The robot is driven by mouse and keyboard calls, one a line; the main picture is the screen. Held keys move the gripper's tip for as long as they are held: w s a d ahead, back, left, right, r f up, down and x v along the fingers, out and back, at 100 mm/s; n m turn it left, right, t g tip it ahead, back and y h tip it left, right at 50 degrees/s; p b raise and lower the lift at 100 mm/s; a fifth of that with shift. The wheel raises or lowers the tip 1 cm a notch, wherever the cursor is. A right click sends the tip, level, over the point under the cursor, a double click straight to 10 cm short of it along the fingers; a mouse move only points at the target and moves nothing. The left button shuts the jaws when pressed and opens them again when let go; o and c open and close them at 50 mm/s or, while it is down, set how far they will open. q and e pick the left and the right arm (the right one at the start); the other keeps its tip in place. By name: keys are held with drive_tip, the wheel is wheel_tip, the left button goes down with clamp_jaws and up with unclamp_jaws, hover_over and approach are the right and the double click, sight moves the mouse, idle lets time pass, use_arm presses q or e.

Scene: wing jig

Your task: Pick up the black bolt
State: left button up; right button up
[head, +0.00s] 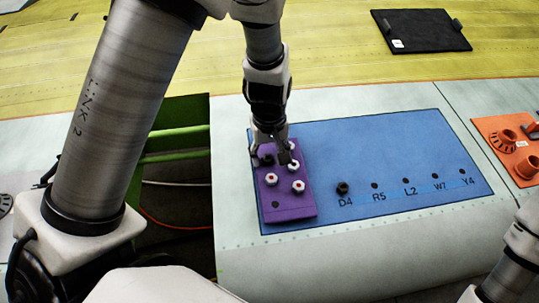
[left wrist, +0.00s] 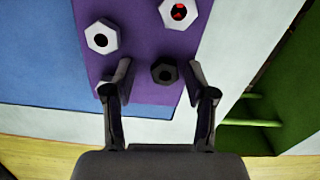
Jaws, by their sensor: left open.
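A black bolt (left wrist: 164,72) stands on the purple plate, between the spread fingertips of my left gripper (left wrist: 159,70) in the left wrist view. The fingers appear apart from it. In the head view my left gripper (head: 274,155) is over the far end of the purple plate (head: 295,208), partly hiding the black bolt (head: 265,160). White hex bolts (left wrist: 101,37) stand close by on the plate; one (left wrist: 105,90) is partly behind a finger. Another black bolt (head: 342,188) stands on the blue mat by label D4. My right gripper is out of view.
The blue mat (head: 390,140) has a row of dark holes labelled R5, L2, W7 and Y4. Orange parts (head: 527,165) lie on an orange mat at the right. A black panel (head: 421,30) lies on the yellow surface. A green-framed opening (head: 180,140) is left of the plate.

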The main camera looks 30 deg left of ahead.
use_arm(q)
drive_tip(key=shift+s+r, duration=0.3)
drive_tip(key=shift+s, duration=0.3)
clamp_jaws()
drive_tip(key=shift+w+f, duration=0.1)
drive_tip(key=shift+w, duration=0.15)
